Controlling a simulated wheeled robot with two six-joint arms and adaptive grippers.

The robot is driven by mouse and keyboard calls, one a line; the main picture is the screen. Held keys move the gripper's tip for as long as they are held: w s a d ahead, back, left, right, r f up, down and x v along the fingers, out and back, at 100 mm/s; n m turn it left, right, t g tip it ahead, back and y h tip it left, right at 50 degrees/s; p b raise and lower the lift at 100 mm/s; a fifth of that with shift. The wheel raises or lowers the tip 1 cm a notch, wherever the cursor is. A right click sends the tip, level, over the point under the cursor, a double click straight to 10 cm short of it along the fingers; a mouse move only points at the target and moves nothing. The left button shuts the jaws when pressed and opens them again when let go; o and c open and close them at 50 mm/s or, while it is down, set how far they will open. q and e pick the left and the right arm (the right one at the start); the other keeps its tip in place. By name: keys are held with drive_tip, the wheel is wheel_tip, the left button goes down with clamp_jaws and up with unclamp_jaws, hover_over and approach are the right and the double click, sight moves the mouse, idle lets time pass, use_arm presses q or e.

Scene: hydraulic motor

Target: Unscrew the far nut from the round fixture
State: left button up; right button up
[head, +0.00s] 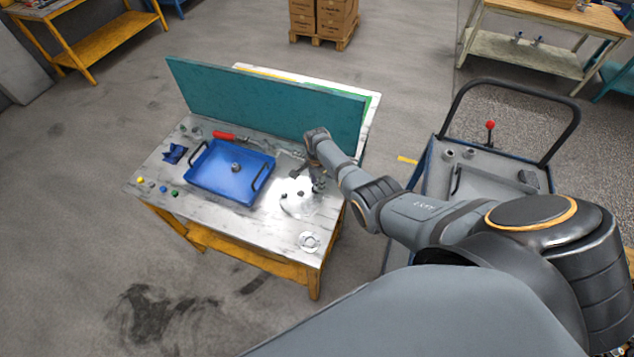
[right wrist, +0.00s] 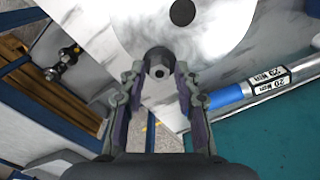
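The round fixture (head: 293,206) is a pale disc on the right part of the workbench, with small dark parts on it. It fills the upper middle of the right wrist view (right wrist: 118,22). A grey hex nut (right wrist: 160,72) sits near its edge, and a dark round spot (right wrist: 182,12) shows farther in on the disc. My right gripper (right wrist: 160,80) points at this nut, its two fingers apart on either side of it with narrow gaps. In the head view the right gripper (head: 303,172) is small, at the fixture's far side. My left gripper is not in view.
A blue tray (head: 215,178) with a small part in it stands left of the fixture. A teal panel (head: 265,105) rises along the bench's back. A torque wrench (right wrist: 255,90) lies beside the fixture. A cart (head: 480,165) stands right.

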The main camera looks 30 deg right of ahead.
drive_tip(key=m, duration=1)
drive_tip(key=shift+c, duration=0.4)
clamp_jaws()
drive_tip(key=n, duration=0.4)
drive_tip(key=shift+n, duration=0.9)
